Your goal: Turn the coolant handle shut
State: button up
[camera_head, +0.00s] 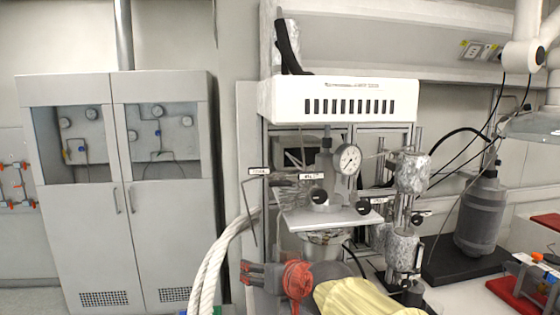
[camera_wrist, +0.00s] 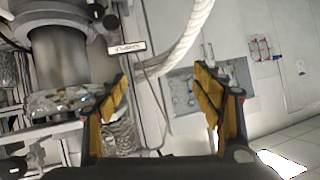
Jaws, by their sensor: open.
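The reactor stands in the middle of the head view, with a pressure gauge (camera_head: 347,159) and black round knobs (camera_head: 319,197) above a white plate. Small white labels hang there, one at the upper left (camera_head: 259,171) beside a thin bent grey rod (camera_head: 243,205). A label (camera_wrist: 127,47) also shows in the wrist view beside a thin rod. I cannot read the labels surely or tell which part is the coolant handle. My gripper (camera_head: 250,274) is low and left of the reactor. In the wrist view my gripper (camera_wrist: 165,105) is open, with nothing between its fingers.
A thick white hose (camera_head: 216,262) runs down just left of my gripper. A grey cabinet (camera_head: 125,190) stands farther left. A grey bottle (camera_head: 481,215) on a black base and a red tray (camera_head: 520,292) are at right. A white box (camera_head: 345,100) overhangs the reactor.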

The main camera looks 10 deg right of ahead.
aim_at(281, 185)
jog(key=w+d+r+m+t+h, duration=0.1)
jog(key=w+d+r+t+h, duration=0.15)
jog(key=r, duration=0.55)
jog(key=w+d+r+t+h, duration=0.1)
jog(key=w+d+r+t, duration=0.25)
jog(key=r, duration=0.45)
jog(key=w, duration=0.2)
jog(key=w+b, duration=0.1)
jog(key=w, duration=0.5)
jog(key=shift+d+f+b, duration=0.2)
jog(key=shift+d+b, duration=0.1)
jog(key=shift+d, duration=0.05)
jog(key=shift+c, duration=0.2)
jog(key=c, duration=1.1)
jog(key=shift+c, duration=0.2)
